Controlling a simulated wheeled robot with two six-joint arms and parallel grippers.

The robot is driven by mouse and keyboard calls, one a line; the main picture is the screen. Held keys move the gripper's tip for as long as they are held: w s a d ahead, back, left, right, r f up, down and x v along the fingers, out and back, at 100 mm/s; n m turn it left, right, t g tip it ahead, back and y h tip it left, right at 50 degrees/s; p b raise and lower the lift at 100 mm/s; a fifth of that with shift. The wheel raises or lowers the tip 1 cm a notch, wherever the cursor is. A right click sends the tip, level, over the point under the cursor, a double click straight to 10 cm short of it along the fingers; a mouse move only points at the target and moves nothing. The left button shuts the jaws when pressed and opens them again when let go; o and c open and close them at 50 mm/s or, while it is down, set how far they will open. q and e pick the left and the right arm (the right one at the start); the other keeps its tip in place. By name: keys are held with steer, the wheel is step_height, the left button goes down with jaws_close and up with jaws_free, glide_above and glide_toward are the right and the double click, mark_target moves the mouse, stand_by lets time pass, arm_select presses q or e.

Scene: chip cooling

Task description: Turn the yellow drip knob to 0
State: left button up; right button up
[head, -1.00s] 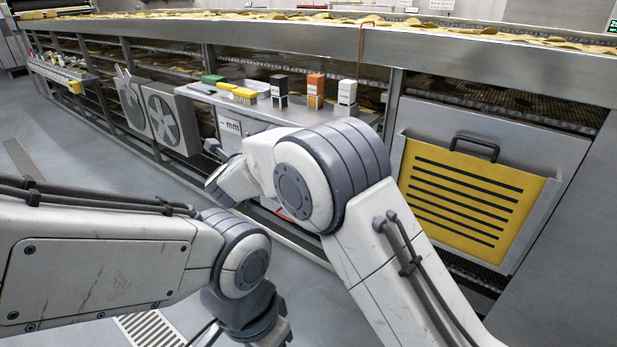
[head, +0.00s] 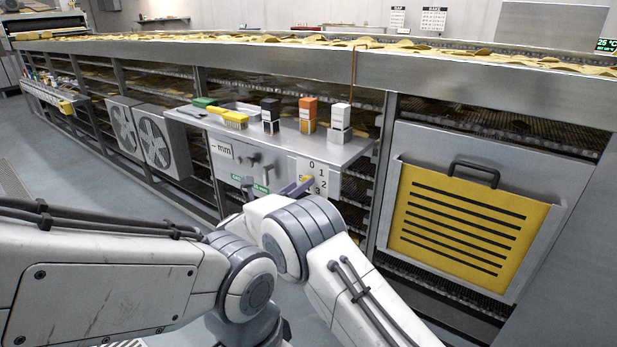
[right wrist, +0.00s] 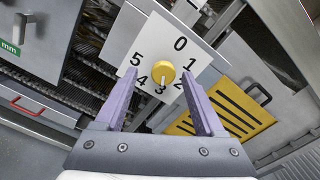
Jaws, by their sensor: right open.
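The yellow drip knob (right wrist: 164,70) sits on a white dial plate (right wrist: 181,59) numbered 0 to 5. Its pale pointer mark is toward the 3, at the bottom in the right wrist view. My right gripper (right wrist: 159,76) is open, with one purple finger on each side of the knob in that view. Contact with the knob cannot be told. In the head view the plate (head: 320,167) is on the front of the metal shelf unit, and the purple fingers (head: 297,187) partly cover the knob. My left gripper is out of view.
On the shelf (head: 345,157) above the dial stand white (head: 340,118), orange (head: 308,113) and black boxes (head: 270,115), with a yellow brush (head: 235,118). A yellow slotted panel with a handle (head: 470,215) is to the right. Grey fans (head: 155,143) are at left.

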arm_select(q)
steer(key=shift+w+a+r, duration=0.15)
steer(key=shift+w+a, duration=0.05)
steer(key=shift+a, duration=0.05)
arm_select(e)
steer(key=shift+w+d, duration=0.3)
steer(key=shift+w, duration=0.1)
steer(key=shift+d, duration=0.1)
steer(key=shift+d, duration=0.15)
steer(key=shift+c, duration=0.7)
steer(key=shift+d, duration=0.1)
jaws_close()
